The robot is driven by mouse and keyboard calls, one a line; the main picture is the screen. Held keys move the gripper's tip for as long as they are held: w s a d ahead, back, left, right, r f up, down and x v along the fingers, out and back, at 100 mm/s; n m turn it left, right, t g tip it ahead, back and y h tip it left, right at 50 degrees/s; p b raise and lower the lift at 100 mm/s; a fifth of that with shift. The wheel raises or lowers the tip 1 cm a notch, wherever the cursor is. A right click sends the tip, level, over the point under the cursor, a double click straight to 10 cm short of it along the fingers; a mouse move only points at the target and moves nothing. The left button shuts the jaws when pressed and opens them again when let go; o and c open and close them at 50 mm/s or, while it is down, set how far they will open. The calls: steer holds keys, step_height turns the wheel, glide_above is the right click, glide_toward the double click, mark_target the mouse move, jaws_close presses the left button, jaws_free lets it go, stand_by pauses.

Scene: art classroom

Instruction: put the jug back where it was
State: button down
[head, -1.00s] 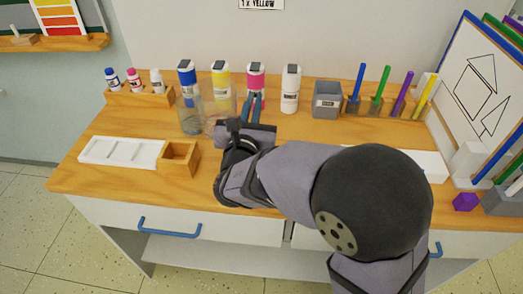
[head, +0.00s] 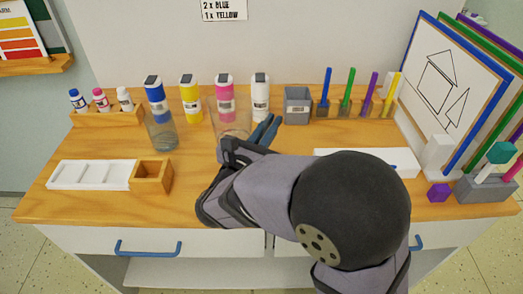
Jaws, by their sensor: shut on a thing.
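A clear jug (head: 229,118) is in front of the pink bottle, just left of my gripper (head: 265,131). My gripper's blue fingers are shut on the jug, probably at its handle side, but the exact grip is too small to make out. The jug's lower part is partly hidden by my wrist, so I cannot tell whether its base touches the desk. A second clear vessel (head: 163,134) stands upright on the desk in front of the blue bottle, apart from the jug.
Blue (head: 155,90), yellow (head: 190,98), pink (head: 225,87) and white (head: 260,96) bottles line the back. A white palette (head: 90,174) and wooden box (head: 152,178) lie at front left. The desk (head: 115,143) is clear left of the vessel.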

steer(key=shift+f+b, duration=0.5)
steer(key=shift+f, duration=2.95)
steer(key=shift+f, duration=0.2)
steer(key=c, duration=1.9)
jaws_free()
steer(key=shift+r, duration=0.2)
steer(key=v, duration=1.2)
